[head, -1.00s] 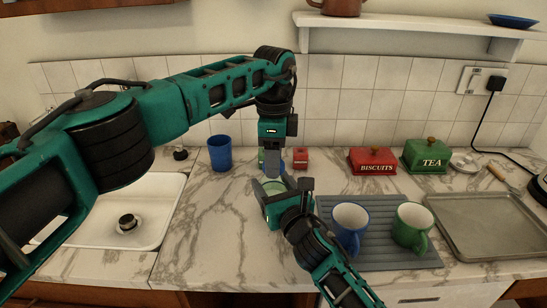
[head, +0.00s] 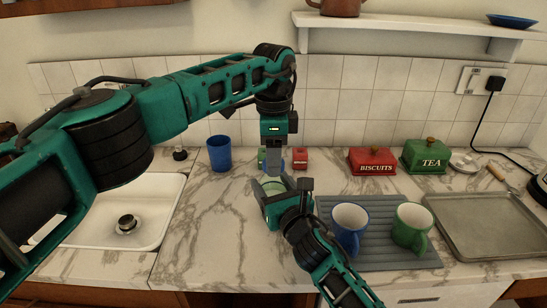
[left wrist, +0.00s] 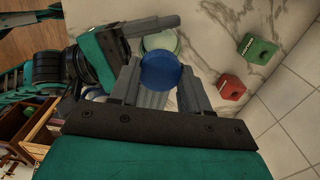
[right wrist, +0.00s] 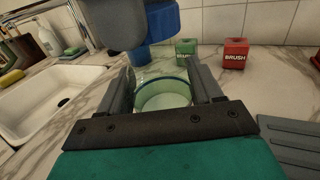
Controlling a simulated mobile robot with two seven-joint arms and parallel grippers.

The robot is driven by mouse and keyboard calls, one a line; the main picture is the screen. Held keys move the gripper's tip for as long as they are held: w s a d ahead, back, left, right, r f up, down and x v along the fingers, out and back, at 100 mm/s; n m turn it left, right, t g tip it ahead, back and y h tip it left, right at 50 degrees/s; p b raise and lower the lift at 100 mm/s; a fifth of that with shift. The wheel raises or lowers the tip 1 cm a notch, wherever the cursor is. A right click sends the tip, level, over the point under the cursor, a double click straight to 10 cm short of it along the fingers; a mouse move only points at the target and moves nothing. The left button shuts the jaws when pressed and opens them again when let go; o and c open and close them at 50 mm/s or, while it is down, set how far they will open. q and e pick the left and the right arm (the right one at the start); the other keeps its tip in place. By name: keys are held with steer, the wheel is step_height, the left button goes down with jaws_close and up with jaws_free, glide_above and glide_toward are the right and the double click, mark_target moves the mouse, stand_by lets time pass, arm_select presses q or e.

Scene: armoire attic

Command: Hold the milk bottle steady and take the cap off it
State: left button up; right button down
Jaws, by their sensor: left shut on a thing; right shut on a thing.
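The pale green glass milk bottle (right wrist: 163,95) stands upright on the counter between the fingers of my right gripper (head: 285,190), which is shut on it. It also shows in the head view (head: 272,187). My left gripper (head: 273,162) comes down from above and is shut on the blue cap (left wrist: 160,72). In the right wrist view the cap (right wrist: 150,55) is above the bottle and looks clear of its rim. In the left wrist view the cap covers part of the bottle (left wrist: 162,43). The head view mostly hides the cap.
A blue cup (head: 219,153) stands left, near the sink (head: 130,215). Small red (head: 299,158) and green (right wrist: 186,54) blocks stand behind the bottle. A blue mug (head: 348,228) and green mug (head: 411,227) stand right on a grey mat (head: 375,257).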

arm_select(q)
steer(key=shift+r, duration=0.85)
arm_select(e)
steer(key=shift+f, duration=0.1)
arm_select(q)
steer(key=shift+r, duration=0.1)
steer(key=shift+r, duration=1.95)
arm_select(e)
steer(key=shift+c, duration=0.5)
jaws_free()
